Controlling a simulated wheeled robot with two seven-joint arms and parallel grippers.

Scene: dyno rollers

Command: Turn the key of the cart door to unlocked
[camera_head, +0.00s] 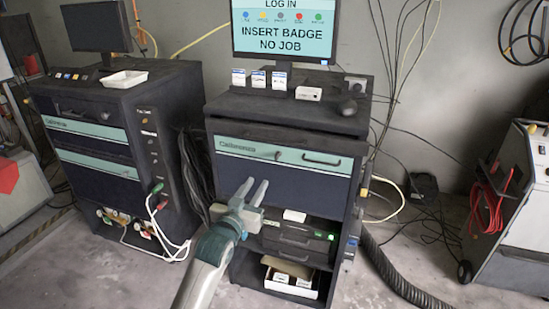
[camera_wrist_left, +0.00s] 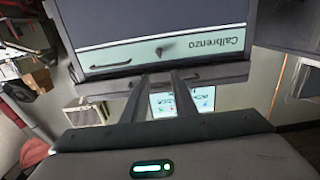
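The middle cart's door (camera_head: 285,180) is dark with a teal strip across its top and looks shut. A small key (camera_head: 278,155) sits in the strip, left of a dark bar handle (camera_head: 321,160). The wrist view shows the door upside down, with the key (camera_wrist_left: 161,50) beyond the fingertips; its exact turn is too small to tell. My left gripper (camera_head: 257,183) is open and empty, in front of the door, below and left of the key in the head view. Its two fingers stand apart in the wrist view (camera_wrist_left: 160,78). My right gripper is in neither view.
A monitor (camera_head: 285,30) reading "INSERT BADGE NO JOB" stands above the cart, with small boxes on the cart top. Another dark cart (camera_head: 95,130) with cables stands at left. A grey machine with red cable (camera_head: 490,200) is at right. A ribbed hose (camera_head: 390,270) lies on the floor.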

